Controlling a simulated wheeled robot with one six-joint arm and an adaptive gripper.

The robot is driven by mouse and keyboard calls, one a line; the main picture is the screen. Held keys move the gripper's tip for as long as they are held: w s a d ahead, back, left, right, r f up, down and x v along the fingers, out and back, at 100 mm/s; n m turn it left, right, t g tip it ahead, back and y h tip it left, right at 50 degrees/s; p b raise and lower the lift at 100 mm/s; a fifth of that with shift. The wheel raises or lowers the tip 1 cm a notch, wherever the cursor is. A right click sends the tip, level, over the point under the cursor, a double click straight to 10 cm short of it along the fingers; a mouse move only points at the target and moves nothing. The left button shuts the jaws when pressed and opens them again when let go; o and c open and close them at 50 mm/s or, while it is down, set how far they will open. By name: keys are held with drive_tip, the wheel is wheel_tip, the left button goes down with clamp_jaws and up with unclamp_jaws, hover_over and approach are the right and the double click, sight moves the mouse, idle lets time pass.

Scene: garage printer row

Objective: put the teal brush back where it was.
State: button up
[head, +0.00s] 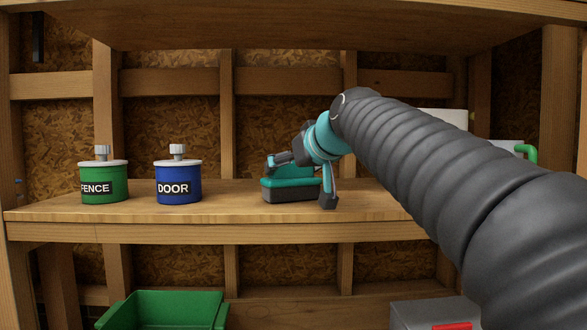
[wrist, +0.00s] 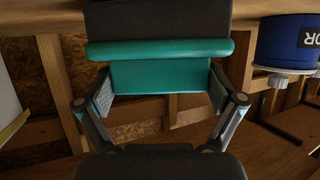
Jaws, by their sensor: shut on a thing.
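The teal brush (head: 288,184) has a teal back and handle and a dark bristle block below. It is upright, bristles down, at the wooden shelf (head: 240,213), right of the blue DOOR can. I cannot tell if the bristles touch the board or hang just above it. My gripper (head: 302,180) reaches in from the right and is shut on the brush. In the wrist view the teal handle (wrist: 160,76) sits between my two finger pads, with the wide teal back and dark bristles beyond it. My fingers hide part of the brush in the head view.
A green FENCE can (head: 101,184) and a blue DOOR can (head: 178,184) stand on the shelf to the left. Pale objects (head: 443,120) stand behind my arm at right. A green bin (head: 165,309) and a grey box (head: 430,312) are below. Bare shelf lies between the DOOR can and brush.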

drive_tip(key=shift+f, duration=0.2)
drive_tip(key=o, duration=0.9)
drive_tip(key=shift+c, duration=0.2)
drive_tip(key=shift+r, duration=0.1)
drive_tip(key=shift+r, duration=0.15)
drive_tip(key=v, duration=1.2)
